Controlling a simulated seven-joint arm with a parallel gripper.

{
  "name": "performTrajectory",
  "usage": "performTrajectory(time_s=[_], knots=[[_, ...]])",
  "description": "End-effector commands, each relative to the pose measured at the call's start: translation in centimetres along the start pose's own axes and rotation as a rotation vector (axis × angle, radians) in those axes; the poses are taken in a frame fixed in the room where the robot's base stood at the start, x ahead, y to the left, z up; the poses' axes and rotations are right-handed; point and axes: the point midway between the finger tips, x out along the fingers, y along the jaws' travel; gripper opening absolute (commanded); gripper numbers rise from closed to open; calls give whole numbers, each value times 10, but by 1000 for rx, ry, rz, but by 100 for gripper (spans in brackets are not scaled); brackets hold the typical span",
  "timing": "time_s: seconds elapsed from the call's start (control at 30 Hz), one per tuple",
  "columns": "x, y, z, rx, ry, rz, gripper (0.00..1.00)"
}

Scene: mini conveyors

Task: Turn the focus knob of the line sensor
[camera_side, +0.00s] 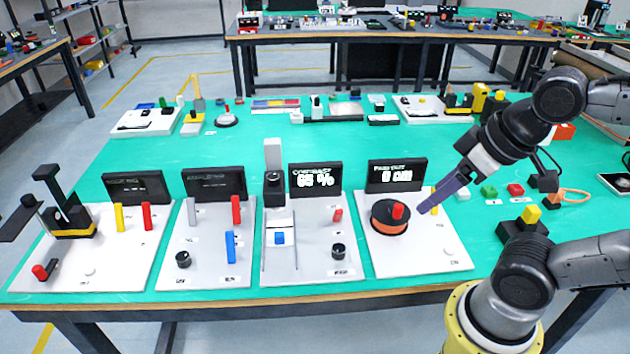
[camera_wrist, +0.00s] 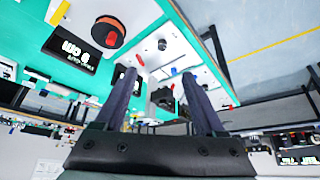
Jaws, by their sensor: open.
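The panel with the lit "65 %" display (camera_side: 315,179) appears to be the line sensor. Its black knob (camera_side: 337,250) stands at the front right of the white plate (camera_side: 312,262), with a small label I cannot read. The knob also shows in the wrist view (camera_wrist: 162,44), beyond the fingertips. A red switch (camera_side: 338,215) stands behind it. My gripper (camera_side: 426,208) is open and empty, above the right side of the adjoining spool panel. It is apart from the knob, well to its right. Both fingers show in the wrist view (camera_wrist: 160,76).
The spool panel carries an orange-sided black reel (camera_side: 389,222) with a red handle (camera_side: 397,211), near my fingers, and a "0 cm" display (camera_side: 397,175). A black block on a post (camera_side: 274,187) stands left of the contrast display. Another black knob (camera_side: 183,259) sits on the panel farther left.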

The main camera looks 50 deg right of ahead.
Motion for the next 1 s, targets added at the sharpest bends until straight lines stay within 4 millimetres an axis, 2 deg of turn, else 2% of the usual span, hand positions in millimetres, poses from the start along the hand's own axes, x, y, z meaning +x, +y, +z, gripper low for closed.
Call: performTrajectory(time_s=[0.2,0.27,0.37,0.47,0.57,0.73,0.87,1.0], knots=[[0,0,0,0,0,0,72],[0,0,0,1,0,0,67],[-1,0,6,22,-27,0,67],[-19,0,-8,54,-18,0,67],[-38,0,-34,85,-26,1,67],[-64,-2,-95,134,-72,1,67],[-69,-4,-146,165,-123,4,67],[-62,-7,-196,191,-178,10,67]])
